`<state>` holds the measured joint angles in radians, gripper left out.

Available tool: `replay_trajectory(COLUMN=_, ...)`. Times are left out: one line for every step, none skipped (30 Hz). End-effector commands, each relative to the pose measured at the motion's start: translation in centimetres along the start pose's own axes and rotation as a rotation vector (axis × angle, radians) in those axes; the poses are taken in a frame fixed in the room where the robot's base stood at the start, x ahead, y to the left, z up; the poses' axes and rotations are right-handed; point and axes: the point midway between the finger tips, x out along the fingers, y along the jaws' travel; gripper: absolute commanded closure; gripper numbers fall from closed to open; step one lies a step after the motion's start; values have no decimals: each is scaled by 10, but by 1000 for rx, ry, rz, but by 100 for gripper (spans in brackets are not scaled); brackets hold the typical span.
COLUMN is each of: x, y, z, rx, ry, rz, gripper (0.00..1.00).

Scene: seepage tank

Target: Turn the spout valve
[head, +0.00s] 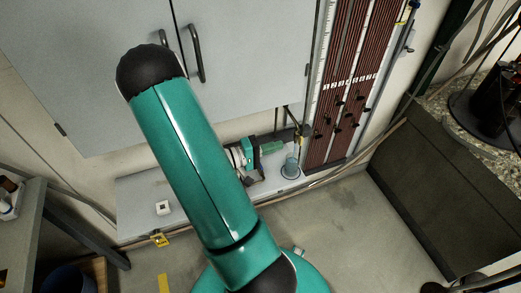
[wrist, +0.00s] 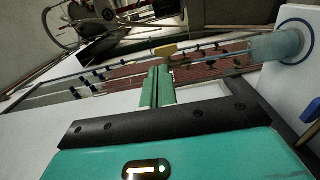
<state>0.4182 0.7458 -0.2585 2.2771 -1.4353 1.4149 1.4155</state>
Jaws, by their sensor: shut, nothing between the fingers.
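A small yellow piece, which looks like the spout valve's handle (wrist: 166,50), shows in the wrist view just past my fingertips. I cannot tell whether they touch it. My gripper (wrist: 158,70) is shut and empty, its two green fingers side by side. In the head view my gripper (head: 279,147) is partly hidden behind my arm, low in front of the cabinet and left of the tube panel. The spout area (head: 300,132) is small and dark there, so the valve's angle is unclear.
A bluish clear beaker (head: 290,168) stands on the white ledge below the spout; it also shows in the wrist view (wrist: 278,47). The brown tube panel (head: 345,95) rises to the right. A small white box (head: 162,208) sits on the ledge.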

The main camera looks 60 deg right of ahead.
Motion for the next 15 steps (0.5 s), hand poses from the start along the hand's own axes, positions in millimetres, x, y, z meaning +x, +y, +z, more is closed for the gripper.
replay_trajectory(x=12, y=0, z=1, rx=0, ry=-5, rz=0, gripper=100)
replay_trajectory(x=18, y=0, z=1, rx=0, ry=-6, rz=0, gripper=100)
replay_trajectory(x=25, y=0, z=1, rx=-1, ry=-5, rz=0, gripper=100)
replay_trajectory(x=30, y=0, z=1, rx=-1, ry=-6, rz=1, gripper=100)
replay_trajectory(x=35, y=0, z=1, rx=-1, ry=-4, rz=1, gripper=100)
replay_trajectory(x=41, y=0, z=1, rx=-1, ry=-5, rz=0, gripper=100)
replay_trajectory(x=45, y=0, z=1, rx=-1, ry=-4, rz=0, gripper=100)
replay_trajectory(x=48, y=0, z=1, rx=-1, ry=-3, rz=0, gripper=100)
replay_trajectory(x=52, y=0, z=0, rx=-1, ry=-3, rz=0, gripper=100)
replay_trajectory(x=54, y=0, z=0, rx=-1, ry=-2, rz=-1, gripper=100)
replay_trajectory(x=56, y=0, z=0, rx=-1, ry=-1, rz=-1, gripper=100)
replay_trajectory(x=57, y=0, z=0, rx=-1, ry=-1, rz=-1, gripper=100)
replay_trajectory(x=58, y=0, z=0, rx=-1, ry=-1, rz=-1, gripper=100)
replay_trajectory(x=58, y=0, z=0, rx=-1, ry=0, rz=-1, gripper=100)
replay_trajectory(x=59, y=0, z=0, rx=-1, ry=0, rz=-1, gripper=100)
